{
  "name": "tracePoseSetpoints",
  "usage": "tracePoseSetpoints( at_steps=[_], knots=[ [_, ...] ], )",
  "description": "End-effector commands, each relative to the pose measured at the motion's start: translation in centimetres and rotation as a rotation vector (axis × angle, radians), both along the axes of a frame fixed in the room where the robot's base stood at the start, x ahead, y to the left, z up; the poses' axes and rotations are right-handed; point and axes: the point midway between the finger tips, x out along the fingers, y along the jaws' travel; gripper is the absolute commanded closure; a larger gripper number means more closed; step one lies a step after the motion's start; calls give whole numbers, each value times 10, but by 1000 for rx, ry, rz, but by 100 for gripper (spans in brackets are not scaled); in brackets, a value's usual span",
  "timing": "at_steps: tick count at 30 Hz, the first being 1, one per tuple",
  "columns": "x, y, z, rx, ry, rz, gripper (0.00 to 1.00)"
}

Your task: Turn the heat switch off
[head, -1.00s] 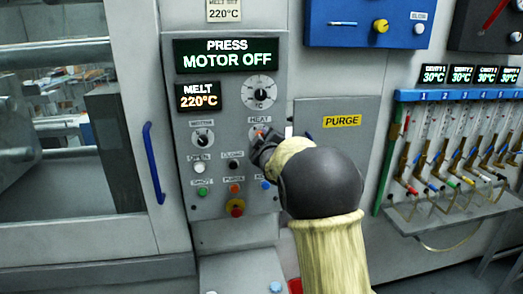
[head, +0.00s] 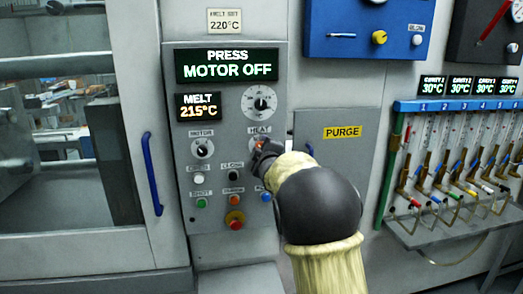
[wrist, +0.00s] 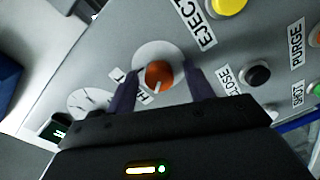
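The heat switch is an orange knob on a pale round plate; in the wrist view the knob (wrist: 158,75) sits between my two fingers. My gripper (wrist: 163,88) is open around it, with a gap showing on both sides of the knob. In the head view my gripper (head: 264,152) is at the panel just below the HEAT label (head: 260,130), and only a bit of the orange knob (head: 259,144) shows. Which way the knob points is not clear. The melt display (head: 199,106) reads 215°C, and the press display (head: 226,66) reads MOTOR OFF.
The motor switch (head: 202,148) is left of my gripper, with several push buttons and a red stop button (head: 235,220) below. A temperature dial (head: 262,103) is just above. The purge panel (head: 337,155) is to the right. A blue handle (head: 152,174) is further left.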

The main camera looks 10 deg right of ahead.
Motion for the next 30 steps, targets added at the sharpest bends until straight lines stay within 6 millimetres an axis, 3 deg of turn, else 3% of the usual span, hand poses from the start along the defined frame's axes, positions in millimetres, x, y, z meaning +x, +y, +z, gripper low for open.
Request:
tracePoseSetpoints(
  at_steps=[13,30],
  knots=[
    [-10,-1,0,2,-2,-1,48],
    [-101,-1,2,3,-3,-1,48]
  ],
)
